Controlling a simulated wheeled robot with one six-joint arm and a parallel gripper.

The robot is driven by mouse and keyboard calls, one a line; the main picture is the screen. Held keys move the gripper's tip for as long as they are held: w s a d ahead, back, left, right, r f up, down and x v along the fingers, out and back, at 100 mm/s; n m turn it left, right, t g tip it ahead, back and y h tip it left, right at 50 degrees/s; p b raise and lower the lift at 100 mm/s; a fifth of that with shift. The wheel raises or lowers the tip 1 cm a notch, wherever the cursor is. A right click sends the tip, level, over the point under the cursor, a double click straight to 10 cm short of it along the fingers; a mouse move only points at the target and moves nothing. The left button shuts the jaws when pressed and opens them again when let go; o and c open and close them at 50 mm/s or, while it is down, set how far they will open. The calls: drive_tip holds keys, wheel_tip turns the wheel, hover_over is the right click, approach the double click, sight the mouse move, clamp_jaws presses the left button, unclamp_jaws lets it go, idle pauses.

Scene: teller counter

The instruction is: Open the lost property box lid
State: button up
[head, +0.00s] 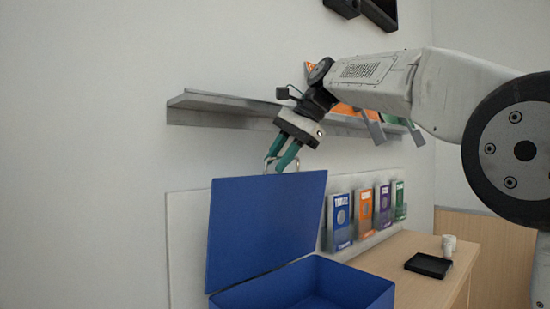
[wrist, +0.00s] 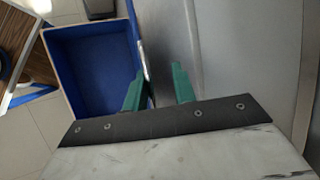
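The lost property box (head: 345,283) is blue, with its lid (head: 262,225) standing raised, roughly upright, at its back. The wrist view shows the open box (wrist: 92,72) from above; its visible inside looks empty. A pale metal handle (head: 269,163) shows at the lid's top edge. My gripper (head: 281,160), with green fingers, is at this top edge, pointing down. In the wrist view the fingers (wrist: 158,78) are apart, with the lid's edge and handle close to the left finger. A gap shows towards the right finger. Whether a finger touches the handle is unclear.
A grey wall shelf (head: 225,108) runs behind my gripper. Several coloured leaflets (head: 341,222) stand in holders along the back panel. A black tray (head: 428,265) and a small white item (head: 449,244) are on the wooden counter (head: 385,262) to the right.

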drive_tip(key=v, duration=0.7)
drive_tip(key=shift+d+r, duration=0.25)
drive_tip(key=shift+r, duration=0.05)
drive_tip(key=shift+s, duration=0.1)
